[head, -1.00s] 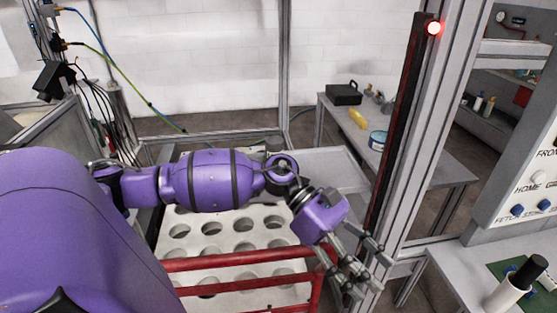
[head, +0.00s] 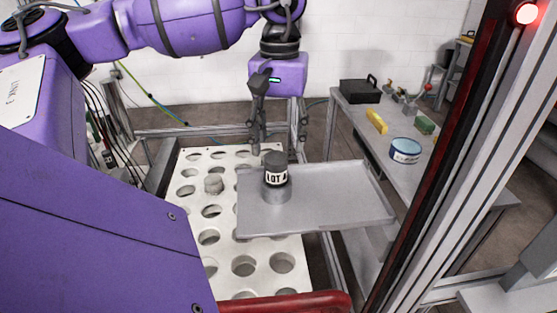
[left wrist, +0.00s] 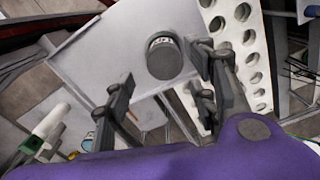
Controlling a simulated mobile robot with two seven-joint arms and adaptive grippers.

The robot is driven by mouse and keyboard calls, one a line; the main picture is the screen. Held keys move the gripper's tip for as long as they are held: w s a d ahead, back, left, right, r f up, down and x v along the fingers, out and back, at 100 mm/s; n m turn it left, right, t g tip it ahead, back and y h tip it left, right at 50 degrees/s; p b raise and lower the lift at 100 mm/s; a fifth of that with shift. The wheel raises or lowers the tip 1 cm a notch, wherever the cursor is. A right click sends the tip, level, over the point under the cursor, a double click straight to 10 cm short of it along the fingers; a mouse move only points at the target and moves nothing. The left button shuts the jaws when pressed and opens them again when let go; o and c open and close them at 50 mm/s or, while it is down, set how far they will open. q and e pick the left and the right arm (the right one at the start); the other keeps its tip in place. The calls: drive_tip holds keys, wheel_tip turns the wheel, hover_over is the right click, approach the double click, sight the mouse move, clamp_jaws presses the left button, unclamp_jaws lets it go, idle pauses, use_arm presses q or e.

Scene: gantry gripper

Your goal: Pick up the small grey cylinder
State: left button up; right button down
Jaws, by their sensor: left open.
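A small dark grey cylinder with a white "LOT A" label (head: 276,170) stands upright on a short grey round base (head: 277,193) on the grey tray (head: 335,208). In the left wrist view the cylinder (left wrist: 163,57) is seen mostly from above, at the upper middle. My left gripper (head: 277,148) points down, open and empty, just behind and above the cylinder. In the left wrist view its fingers (left wrist: 160,72) are spread, with the cylinder beyond them; I see no contact. A lighter grey plug (head: 214,184) sits in the white holed plate. My right gripper is not in view.
The white holed plate (head: 209,222) lies left of and below the tray. A red rail (head: 285,303) crosses the bottom. A side bench holds a black case (head: 360,91), a yellow object (head: 376,121) and a blue-white tin (head: 405,150). A dark red post (head: 440,130) stands right.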

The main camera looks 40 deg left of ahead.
sight(279, 157)
use_arm(q)
drive_tip(key=shift+w+a+f, duration=0.1)
drive_tip(key=shift+f, duration=0.1)
drive_tip(key=shift+s+d+f, duration=0.15)
drive_tip(key=shift+s+f, duration=0.05)
drive_tip(key=shift+f, duration=0.35)
drive_tip(key=shift+s+d+f, duration=0.1)
drive_tip(key=shift+s+f, duration=0.05)
drive_tip(key=shift+f, duration=0.4)
wheel_tip(279, 157, down, 5)
drive_tip(key=shift+w+a+r+p, duration=0.1)
drive_tip(key=shift+w+a+p, duration=0.05)
drive_tip(key=shift+p, duration=0.4)
clamp_jaws()
